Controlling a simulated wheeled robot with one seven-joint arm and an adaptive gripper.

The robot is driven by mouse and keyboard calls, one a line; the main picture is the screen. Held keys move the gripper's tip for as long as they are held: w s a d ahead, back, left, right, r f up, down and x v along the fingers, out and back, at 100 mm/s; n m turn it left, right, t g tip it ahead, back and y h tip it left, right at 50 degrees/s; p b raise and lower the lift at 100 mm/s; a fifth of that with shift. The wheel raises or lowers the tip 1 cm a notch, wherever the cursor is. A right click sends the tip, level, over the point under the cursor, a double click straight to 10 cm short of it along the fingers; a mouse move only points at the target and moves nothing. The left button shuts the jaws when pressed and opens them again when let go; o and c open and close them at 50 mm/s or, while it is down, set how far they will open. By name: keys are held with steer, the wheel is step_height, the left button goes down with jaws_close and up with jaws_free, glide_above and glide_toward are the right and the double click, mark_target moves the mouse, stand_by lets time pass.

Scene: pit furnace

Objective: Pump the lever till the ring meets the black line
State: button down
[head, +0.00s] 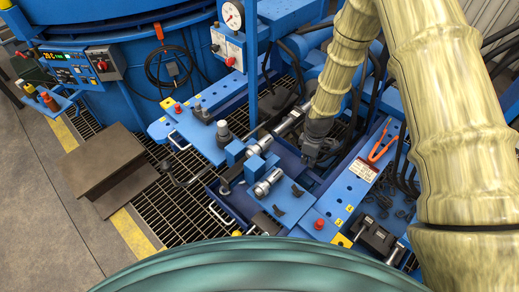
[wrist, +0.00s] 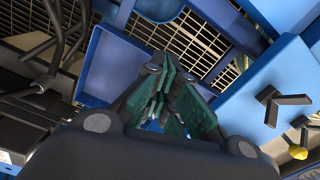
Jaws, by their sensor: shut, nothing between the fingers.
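My gripper (head: 309,160) is over the blue pit-side bench, pointing down. In the wrist view its green-padded fingers (wrist: 166,108) are together with nothing between them. A dark bent bar (head: 183,178), which may be the pump lever, sticks out left of the bench over the grating, apart from my gripper. Dark bent rods (wrist: 62,40) show at the upper left of the wrist view. Silver cylinders (head: 267,183) lie on the blue blocks left of my gripper. A round white gauge (head: 232,15) stands at the back. I cannot make out the ring or the black line.
A blue tray (wrist: 108,68) lies beside the fingers. Small black brackets (head: 290,191) and a red button (head: 319,224) are on the bench. An orange tool (head: 381,142) lies on the right panel. Hoses run behind.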

steer(key=f, duration=0.1)
steer(key=f+b, duration=0.1)
steer(key=f, duration=0.2)
steer(key=shift+s+a+f, duration=0.25)
steer(key=shift+s+a, duration=0.15)
step_height(320, 180, up, 11)
steer(key=w+d+p, duration=0.1)
steer(key=w+p, duration=0.1)
steer(key=p, duration=0.4)
steer(key=shift+d, duration=0.4)
steer(key=shift+f+p, duration=0.1)
steer(key=shift+p, duration=0.2)
steer(key=shift+s+r+p, duration=0.1)
steer(key=shift+r+p, duration=1.55)
steer(key=shift+r, duration=0.85)
